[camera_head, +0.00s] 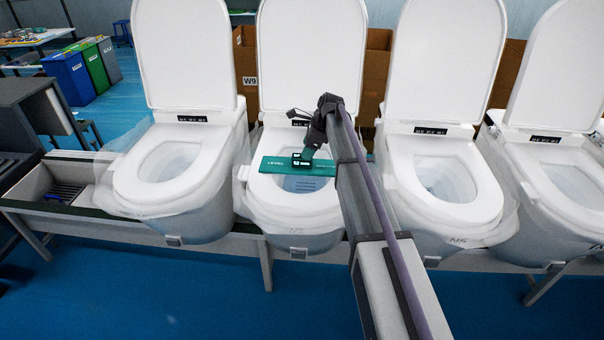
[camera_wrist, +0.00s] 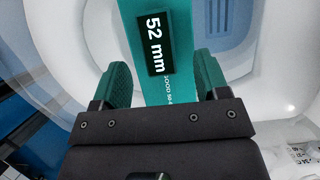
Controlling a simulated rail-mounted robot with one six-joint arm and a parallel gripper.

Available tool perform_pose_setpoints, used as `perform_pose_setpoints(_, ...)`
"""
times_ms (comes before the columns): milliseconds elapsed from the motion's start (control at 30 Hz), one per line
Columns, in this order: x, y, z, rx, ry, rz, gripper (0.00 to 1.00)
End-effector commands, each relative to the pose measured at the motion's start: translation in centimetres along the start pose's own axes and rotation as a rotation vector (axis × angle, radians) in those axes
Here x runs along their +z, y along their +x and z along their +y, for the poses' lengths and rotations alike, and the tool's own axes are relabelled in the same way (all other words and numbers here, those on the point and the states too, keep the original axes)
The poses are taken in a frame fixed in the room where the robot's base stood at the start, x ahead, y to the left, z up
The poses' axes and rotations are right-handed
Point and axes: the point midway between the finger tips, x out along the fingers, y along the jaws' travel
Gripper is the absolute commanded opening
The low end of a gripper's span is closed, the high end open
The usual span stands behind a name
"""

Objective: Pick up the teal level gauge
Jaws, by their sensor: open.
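The teal level gauge (camera_head: 268,164) is a flat bar lying across the seat of the second toilet (camera_head: 284,205) from the left, over the bowl opening. In the wrist view the teal level gauge (camera_wrist: 150,88) runs up between my fingers, with a dark display reading "52 mm". My gripper (camera_head: 303,160) is over the middle of the gauge. In the wrist view my gripper (camera_wrist: 160,82) is open, one teal-padded finger on each side of the bar, with gaps visible. Whether the fingertips reach below the bar's top is unclear. My arm hides part of the gauge's right end.
Other white toilets stand close by, one to the left (camera_head: 170,180) and two to the right (camera_head: 445,185), with lids raised. Plastic wrap hangs around them. Cardboard boxes (camera_head: 247,75) stand behind. Colored bins (camera_head: 80,72) are at the back left. The blue floor (camera_head: 170,290) in front is clear.

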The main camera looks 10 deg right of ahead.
Motion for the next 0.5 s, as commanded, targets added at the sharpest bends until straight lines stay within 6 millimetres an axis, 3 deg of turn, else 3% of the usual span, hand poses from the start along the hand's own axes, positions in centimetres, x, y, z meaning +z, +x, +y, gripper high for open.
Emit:
perform_pose_setpoints(133, 0.0, 0.9, 0.0, 0.0, -0.001, 0.0, 0.68)
perform_pose_setpoints(333, 0.0, 5.0, 0.1, 0.0, -0.002, 0.0, 0.68)
perform_pose_setpoints(500, 0.3, 5.0, 0.2, 0.0, -0.001, 0.001, 0.68)
